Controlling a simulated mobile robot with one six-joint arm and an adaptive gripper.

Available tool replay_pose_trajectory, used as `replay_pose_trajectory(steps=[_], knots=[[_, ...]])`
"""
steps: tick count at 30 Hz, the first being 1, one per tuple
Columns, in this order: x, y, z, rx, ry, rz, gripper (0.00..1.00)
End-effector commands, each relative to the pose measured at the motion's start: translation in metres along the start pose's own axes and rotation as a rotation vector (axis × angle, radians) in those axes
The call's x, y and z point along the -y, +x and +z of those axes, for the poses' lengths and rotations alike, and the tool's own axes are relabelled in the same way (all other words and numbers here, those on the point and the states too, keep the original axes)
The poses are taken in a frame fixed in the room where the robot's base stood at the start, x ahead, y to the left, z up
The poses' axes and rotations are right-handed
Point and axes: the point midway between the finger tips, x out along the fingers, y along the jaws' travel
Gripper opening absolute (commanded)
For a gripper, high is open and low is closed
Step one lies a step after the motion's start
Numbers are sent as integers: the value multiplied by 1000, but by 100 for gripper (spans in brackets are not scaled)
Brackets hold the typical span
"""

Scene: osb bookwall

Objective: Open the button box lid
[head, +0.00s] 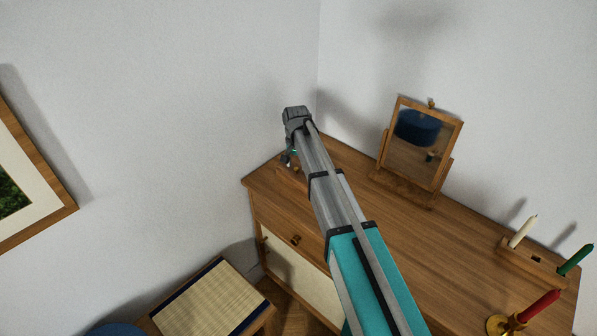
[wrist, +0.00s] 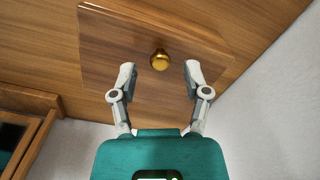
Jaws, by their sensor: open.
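The button box (head: 287,174) is a small wooden box near the dresser's far left corner, mostly hidden behind my arm in the head view. In the wrist view its wooden lid (wrist: 115,45) fills the upper middle and carries a round brass knob (wrist: 160,60). My gripper (wrist: 160,70) is open, with one fingertip on each side of the knob in the picture. Neither finger visibly touches the knob. The head view shows my gripper (head: 289,158) small and dark at the arm's end. Whether the lid is fully down cannot be told.
The wooden dresser top (head: 395,235) is largely clear. A tilting mirror (head: 417,150) stands behind, right of my arm. A candle rack (head: 535,262) and a brass candle holder (head: 505,326) are at the right. White walls close the corner near the box.

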Motion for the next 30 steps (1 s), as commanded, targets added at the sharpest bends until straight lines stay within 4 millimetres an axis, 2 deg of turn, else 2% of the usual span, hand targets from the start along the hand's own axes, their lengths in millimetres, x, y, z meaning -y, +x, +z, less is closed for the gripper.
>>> replay_pose_trajectory(steps=[1, 6, 19, 20, 29, 30], knots=[[0, 6, 0, 0, 0, 0, 61], [0, 12, 0, 0, 0, 0, 61], [0, 12, 0, 0, 0, 0, 61], [0, 12, 0, 0, 0, 0, 57], [0, 12, 0, 0, 0, 0, 2], [0, 12, 0, 0, 0, 0, 0]])
